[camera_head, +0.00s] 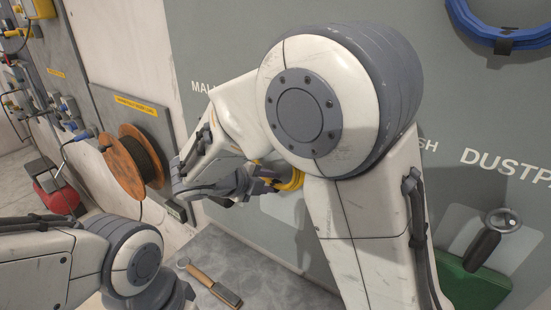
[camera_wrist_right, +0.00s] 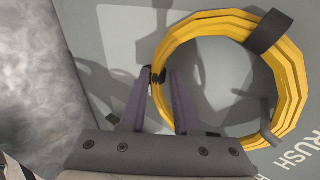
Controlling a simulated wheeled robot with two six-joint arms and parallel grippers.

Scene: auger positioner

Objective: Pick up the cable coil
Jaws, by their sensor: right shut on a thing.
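The yellow cable coil (camera_wrist_right: 292,95) fills the right half of the wrist view, a ring with dark bands, in front of a grey panel. In the head view a small part of the coil (camera_head: 294,181) shows; my right arm hides the rest. My right gripper (camera_wrist_right: 161,78) is shut on the left side of the coil, one finger on each side of its strand. In the head view the right gripper (camera_head: 268,180) is by the grey panel. My left arm shows at the lower left, but its gripper is out of view.
The grey panel (camera_head: 225,40) carries painted labels. A blue coil (camera_head: 490,32) hangs at upper right. A green dustpan (camera_head: 475,288) and dark-handled tool (camera_head: 484,245) are at lower right. An orange reel (camera_head: 122,163) stands left. A hammer (camera_head: 212,285) lies below on the grey surface.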

